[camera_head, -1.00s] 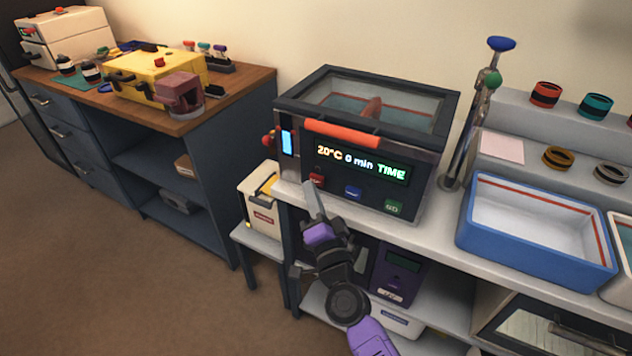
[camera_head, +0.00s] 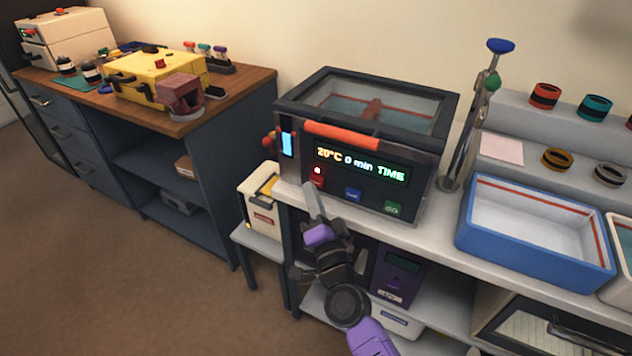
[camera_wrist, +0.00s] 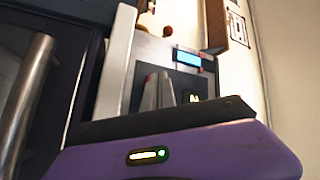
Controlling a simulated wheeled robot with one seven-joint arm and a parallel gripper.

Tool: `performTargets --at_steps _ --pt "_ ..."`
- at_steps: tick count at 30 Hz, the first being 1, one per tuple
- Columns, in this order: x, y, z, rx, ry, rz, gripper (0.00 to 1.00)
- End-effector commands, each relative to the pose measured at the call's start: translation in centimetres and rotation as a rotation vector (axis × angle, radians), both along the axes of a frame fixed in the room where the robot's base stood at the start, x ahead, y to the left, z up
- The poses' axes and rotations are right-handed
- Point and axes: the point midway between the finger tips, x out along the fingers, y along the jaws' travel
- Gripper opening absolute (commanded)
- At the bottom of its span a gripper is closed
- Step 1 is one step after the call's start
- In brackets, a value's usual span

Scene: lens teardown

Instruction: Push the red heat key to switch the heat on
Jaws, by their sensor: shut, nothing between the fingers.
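The red heat key (camera_head: 318,175) is at the left of the key row on the front of the dark heating bath (camera_head: 432,172). It looks bright red with a pale mark. The display (camera_head: 361,162) above reads 20°C, 0 min, TIME. My gripper (camera_head: 309,187) is shut and empty, its tip pointing up just below and left of the red key. I cannot tell whether the tip touches the key.
A blue key (camera_head: 352,195) and a green key (camera_head: 393,208) sit right of the red one. An orange handle (camera_head: 342,135) crosses the bath's upper front. A blue tray (camera_head: 535,255) and a metal stand (camera_head: 462,150) are to the right on the bench.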

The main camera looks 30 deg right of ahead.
Motion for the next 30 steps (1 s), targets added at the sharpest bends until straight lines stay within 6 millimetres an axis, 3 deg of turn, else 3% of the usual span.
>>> performTargets --at_steps 10,30 --pt "-0.2 0.3 0.1 0.0 0.0 0.0 0.0" --pt "-3.5 4.8 0.1 -0.001 0.0 0.0 0.0"
